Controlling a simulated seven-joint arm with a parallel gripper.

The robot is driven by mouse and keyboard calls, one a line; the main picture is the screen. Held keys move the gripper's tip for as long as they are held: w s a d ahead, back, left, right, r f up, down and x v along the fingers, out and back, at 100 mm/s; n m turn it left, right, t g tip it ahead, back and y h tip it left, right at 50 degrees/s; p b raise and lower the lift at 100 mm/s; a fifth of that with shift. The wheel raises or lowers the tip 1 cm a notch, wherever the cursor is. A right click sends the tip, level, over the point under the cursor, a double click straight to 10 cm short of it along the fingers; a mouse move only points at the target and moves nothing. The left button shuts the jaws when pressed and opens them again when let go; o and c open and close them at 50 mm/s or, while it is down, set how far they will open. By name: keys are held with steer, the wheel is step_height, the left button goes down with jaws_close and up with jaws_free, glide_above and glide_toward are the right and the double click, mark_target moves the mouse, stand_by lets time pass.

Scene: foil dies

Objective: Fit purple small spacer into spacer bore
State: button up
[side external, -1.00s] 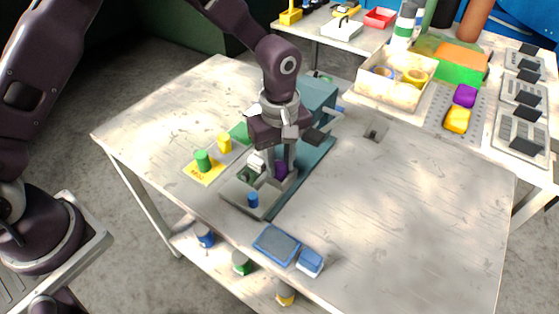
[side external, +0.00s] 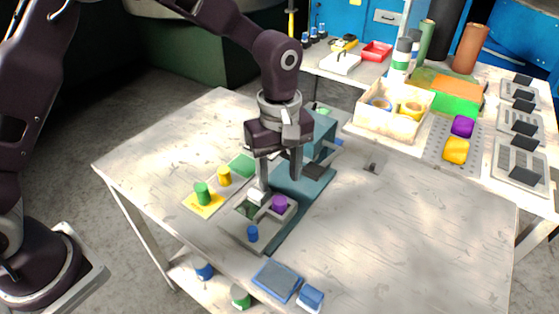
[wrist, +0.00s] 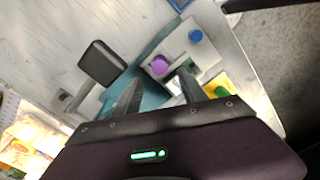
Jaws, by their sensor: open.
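The purple small spacer (side external: 279,203) stands in or on the right part of the grey fixture plate (side external: 233,228); how deep it sits in the bore, and the bore itself, are hidden. In the wrist view the spacer (wrist: 161,65) shows as a round purple top between and beyond the fingertips. My gripper (side external: 279,180) is open and empty just above the spacer, fingers pointing down on either side, clear of it. The fingers also show in the wrist view (wrist: 159,80).
A blue peg (side external: 252,233) stands on the same plate and a white block (side external: 257,196) sits close by. Green (side external: 202,193) and yellow (side external: 224,175) pegs stand to the left. A teal press block (side external: 318,135) rises behind. The table's right side is mostly clear.

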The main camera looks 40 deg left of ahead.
mark_target(279, 200)
steer(key=s+a+r+m+t, duration=0.1)
steer(key=s+a+r+m, duration=0.3)
steer(key=r, duration=0.4)
steer(key=s+a+r+m+t, duration=0.15)
steer(key=s+a+r, duration=0.3)
steer(key=r, duration=0.45)
steer(key=s+a+m+t, duration=0.1)
steer(key=s+a+m, duration=0.2)
steer(key=s, duration=0.4)
steer(key=s+a+f+m+t, duration=0.1)
steer(key=s+a+m+t, duration=0.1)
steer(key=s, duration=0.6)
steer(key=shift+s+a+m, duration=0.3)
steer(key=shift+a+m, duration=0.1)
steer(key=shift+m, duration=0.35)
